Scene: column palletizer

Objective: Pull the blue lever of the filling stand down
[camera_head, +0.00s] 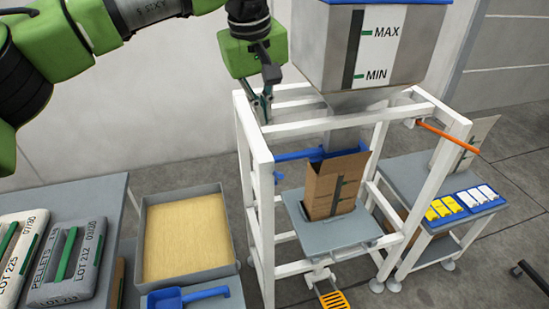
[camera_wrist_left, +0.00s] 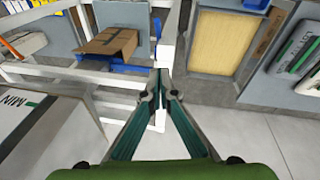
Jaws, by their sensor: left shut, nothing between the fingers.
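The white-framed filling stand (camera_head: 257,165) stands right of centre under a grey hopper. A blue bar-like part (camera_head: 290,156), which looks like the lever, sits inside the frame behind the carton, partly hidden by it. In the left wrist view blue parts (camera_wrist_left: 142,68) show beside the carton, left of the fingertips. My left gripper (camera_head: 266,108) is shut and empty at the stand's upper left corner, above the blue bar and apart from it. Its fingertips (camera_wrist_left: 161,85) overlap a white frame bar in the wrist view; contact cannot be told. My right gripper is out of view.
An open carton (camera_head: 326,190) stands on the stand's grey plate. The hopper (camera_head: 375,50) rises close right of my left gripper. An orange handle (camera_head: 448,137) is at the right. A pellet tray (camera_head: 187,235) and sacks (camera_head: 70,262) lie left; a side table (camera_head: 408,178) stands right.

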